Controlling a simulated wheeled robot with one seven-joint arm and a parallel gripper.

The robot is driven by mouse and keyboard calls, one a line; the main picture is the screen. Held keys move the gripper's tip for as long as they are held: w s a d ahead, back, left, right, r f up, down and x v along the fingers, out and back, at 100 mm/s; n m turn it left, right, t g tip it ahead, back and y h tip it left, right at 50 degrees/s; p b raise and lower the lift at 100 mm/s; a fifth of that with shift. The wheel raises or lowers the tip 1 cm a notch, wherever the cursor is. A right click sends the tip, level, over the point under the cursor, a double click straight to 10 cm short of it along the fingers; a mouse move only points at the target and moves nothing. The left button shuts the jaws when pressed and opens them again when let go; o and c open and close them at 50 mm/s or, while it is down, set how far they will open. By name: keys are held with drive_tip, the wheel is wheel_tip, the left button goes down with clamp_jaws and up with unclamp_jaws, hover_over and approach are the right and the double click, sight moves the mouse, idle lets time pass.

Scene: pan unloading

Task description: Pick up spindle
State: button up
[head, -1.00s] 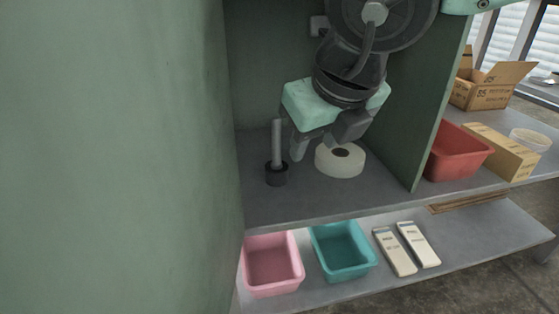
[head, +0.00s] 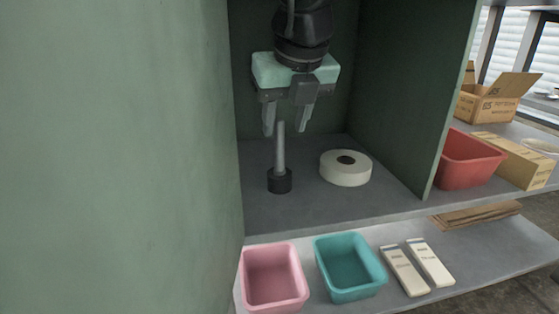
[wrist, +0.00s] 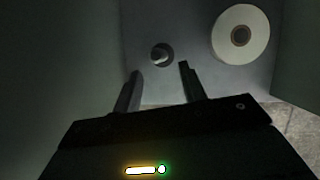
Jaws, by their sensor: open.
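The spindle (head: 281,150) is a grey upright rod on a dark round base, standing on the grey shelf (head: 313,205) inside the green compartment. My gripper (head: 287,128) is open and empty, pointing down, with its fingertips around the height of the rod's top. In the wrist view the spindle (wrist: 160,54) is seen nearly from above, just beyond the fingertips of my gripper (wrist: 160,68) and roughly between their lines. The fingers do not appear to touch it; the exact gap is hard to tell.
A white roll (head: 345,170) lies to the right of the spindle. Green walls close the compartment on both sides. A red bin (head: 466,160) and cardboard boxes stand further right. A pink bin (head: 274,277) and a teal bin (head: 350,268) sit on the lower shelf.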

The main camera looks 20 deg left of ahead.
sight(281, 131)
drive_tip(key=shift+w+a+f, duration=0.1)
drive_tip(key=shift+w+a, duration=0.2)
drive_tip(key=shift+w, duration=0.1)
drive_tip(key=b+x, duration=0.4)
drive_tip(key=x, duration=0.1)
clamp_jaws()
